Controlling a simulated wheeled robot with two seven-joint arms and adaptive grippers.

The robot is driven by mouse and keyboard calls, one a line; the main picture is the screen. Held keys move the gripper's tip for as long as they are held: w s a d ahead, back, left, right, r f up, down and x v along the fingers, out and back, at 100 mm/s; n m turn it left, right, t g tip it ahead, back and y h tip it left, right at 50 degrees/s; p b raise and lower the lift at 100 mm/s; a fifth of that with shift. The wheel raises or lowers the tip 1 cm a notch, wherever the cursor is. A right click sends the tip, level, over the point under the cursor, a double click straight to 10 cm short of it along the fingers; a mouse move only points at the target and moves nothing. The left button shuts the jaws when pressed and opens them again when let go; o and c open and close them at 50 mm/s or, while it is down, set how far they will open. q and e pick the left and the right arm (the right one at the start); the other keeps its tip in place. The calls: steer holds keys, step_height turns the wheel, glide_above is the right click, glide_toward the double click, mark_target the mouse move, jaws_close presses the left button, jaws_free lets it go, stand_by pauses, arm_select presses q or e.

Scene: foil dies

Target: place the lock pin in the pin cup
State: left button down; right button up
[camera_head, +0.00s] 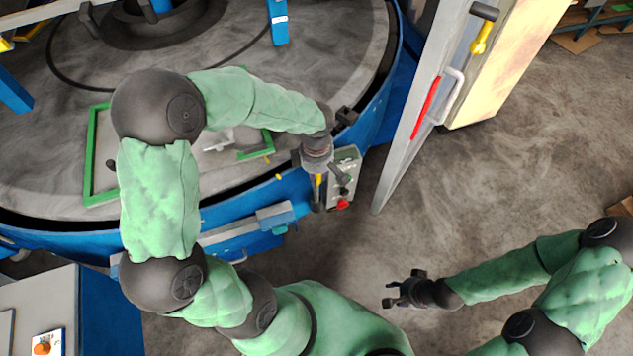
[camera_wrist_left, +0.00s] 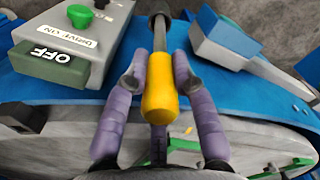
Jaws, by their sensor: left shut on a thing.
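The lock pin has a yellow handle (camera_wrist_left: 160,88) and a grey shaft; a bit of its yellow also shows in the head view (camera_head: 319,181). My left gripper (camera_wrist_left: 160,80) is shut on the handle, one purple-grey finger on each side. In the head view my left gripper (camera_head: 322,170) is over the rim of the blue machine, beside the control box. A dark cylinder (camera_wrist_left: 158,12) is at the shaft's far end; I cannot tell whether it is the pin cup or how far the shaft is in it. My right gripper (camera_head: 400,290) is empty, fingers apart, above the floor.
The control box (camera_head: 345,178) with a red button stands right of my left gripper; its green button and OFF label show in the wrist view. A blue block (camera_wrist_left: 228,45) is on the other side. A grey door (camera_head: 430,90) with a yellow-handled item stands right.

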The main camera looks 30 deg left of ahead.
arm_select(q)
step_height(320, 180, down, 3)
steer(key=shift+f, duration=0.15)
steer(key=shift+b, duration=0.4)
steer(key=c, duration=1)
jaws_free()
steer(key=shift+r+p, duration=0.2)
steer(key=shift+p, duration=0.1)
step_height(320, 180, up, 12)
steer(key=shift+f+p, duration=0.1)
steer(key=shift+p, duration=0.9)
